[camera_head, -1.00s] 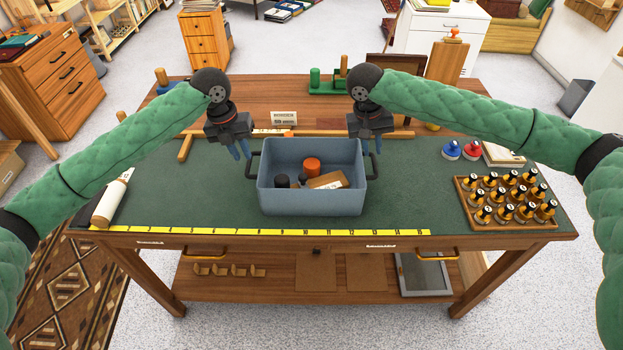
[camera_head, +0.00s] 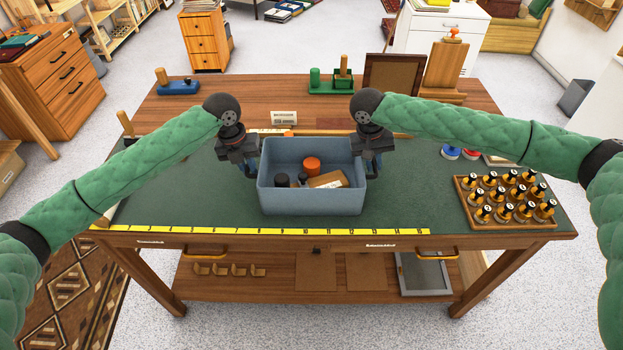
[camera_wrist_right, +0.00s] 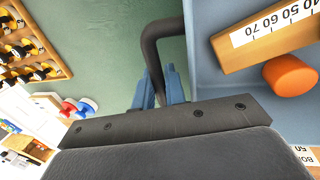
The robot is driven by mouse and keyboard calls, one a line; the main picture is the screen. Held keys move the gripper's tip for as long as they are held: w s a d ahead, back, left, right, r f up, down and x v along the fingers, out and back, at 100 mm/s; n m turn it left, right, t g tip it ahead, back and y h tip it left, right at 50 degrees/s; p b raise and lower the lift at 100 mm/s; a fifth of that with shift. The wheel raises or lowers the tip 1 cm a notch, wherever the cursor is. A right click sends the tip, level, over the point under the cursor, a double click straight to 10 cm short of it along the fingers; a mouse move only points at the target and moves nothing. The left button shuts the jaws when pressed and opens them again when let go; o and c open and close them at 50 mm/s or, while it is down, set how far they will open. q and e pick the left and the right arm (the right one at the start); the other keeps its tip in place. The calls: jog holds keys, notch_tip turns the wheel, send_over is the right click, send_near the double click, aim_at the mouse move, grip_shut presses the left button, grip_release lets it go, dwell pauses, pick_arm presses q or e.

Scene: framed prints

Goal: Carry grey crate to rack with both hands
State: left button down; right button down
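The grey crate (camera_head: 311,199) is a blue-grey open box standing upright on the green mat, with a dark handle on each side. It holds an orange cylinder (camera_head: 311,164), a wooden block with a number strip (camera_head: 328,180) and small dark items. My left gripper (camera_head: 248,168) is down at the left handle, which it mostly hides. My right gripper (camera_head: 373,166) is at the right handle. In the right wrist view the right gripper's blue fingers (camera_wrist_right: 158,90) lie on either side of the dark handle (camera_wrist_right: 151,55); contact is unclear. I see no clearly identifiable rack.
A wooden tray (camera_head: 508,222) of dark-topped bottles stands on the right of the workbench. A yellow measuring strip (camera_head: 260,232) runs along its front edge. A brown framed panel (camera_head: 393,77) and green stand (camera_head: 331,86) are at the back. The mat before the crate is clear.

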pick_arm(q)
jog(key=shift+w+r, duration=0.1)
jog(key=shift+r, duration=0.05)
pick_arm(e)
jog(key=shift+w+r, duration=0.1)
jog(key=shift+r, duration=0.1)
